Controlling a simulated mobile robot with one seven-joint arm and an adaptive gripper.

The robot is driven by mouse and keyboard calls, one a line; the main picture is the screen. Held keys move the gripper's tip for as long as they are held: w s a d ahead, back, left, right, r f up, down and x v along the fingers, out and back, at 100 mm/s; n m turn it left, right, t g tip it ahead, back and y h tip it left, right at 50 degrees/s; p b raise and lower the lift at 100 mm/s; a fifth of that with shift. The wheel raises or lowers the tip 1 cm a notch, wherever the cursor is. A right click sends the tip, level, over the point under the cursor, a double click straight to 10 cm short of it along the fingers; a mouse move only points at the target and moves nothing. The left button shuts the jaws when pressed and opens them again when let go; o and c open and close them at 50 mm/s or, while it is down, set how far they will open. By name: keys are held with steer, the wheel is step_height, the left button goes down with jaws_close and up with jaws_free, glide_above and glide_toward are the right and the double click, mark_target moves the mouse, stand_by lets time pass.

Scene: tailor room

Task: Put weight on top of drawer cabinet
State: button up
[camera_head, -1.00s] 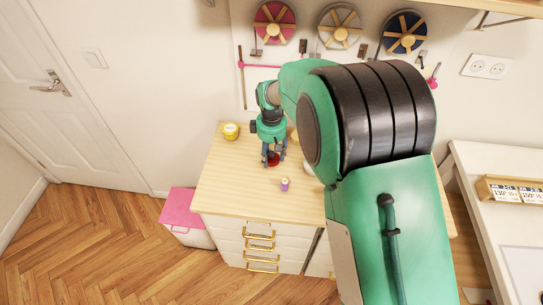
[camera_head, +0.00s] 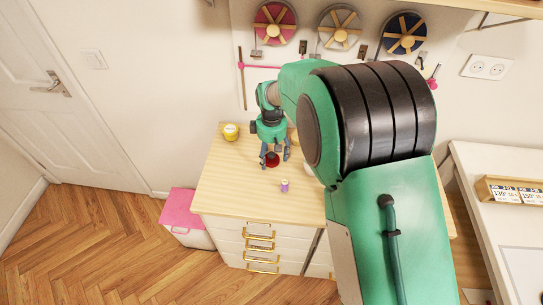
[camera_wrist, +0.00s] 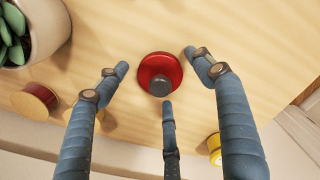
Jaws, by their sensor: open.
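The weight looks like a red round disc with a dark knob (camera_wrist: 160,72), standing upright on the wooden top of the drawer cabinet (camera_head: 235,190). In the head view the weight (camera_head: 272,160) sits just below my gripper (camera_head: 274,162). In the wrist view my gripper (camera_wrist: 165,85) has its fingers spread around the weight, apart from it and empty. The cabinet has white drawers with gold handles; its right part is hidden behind my arm.
On the cabinet top stand a yellow tape roll or tin (camera_head: 231,131), a small purple spool (camera_head: 284,185) and a potted plant (camera_wrist: 40,35). A red-topped round object (camera_wrist: 35,100) is near the pot. A pink-lidded bin (camera_head: 183,210) stands left of the cabinet.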

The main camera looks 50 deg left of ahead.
mark_target(273, 154)
step_height(273, 154, up, 12)
steer(key=p, duration=0.2)
steer(key=shift+p, duration=0.35)
stand_by(1.0)
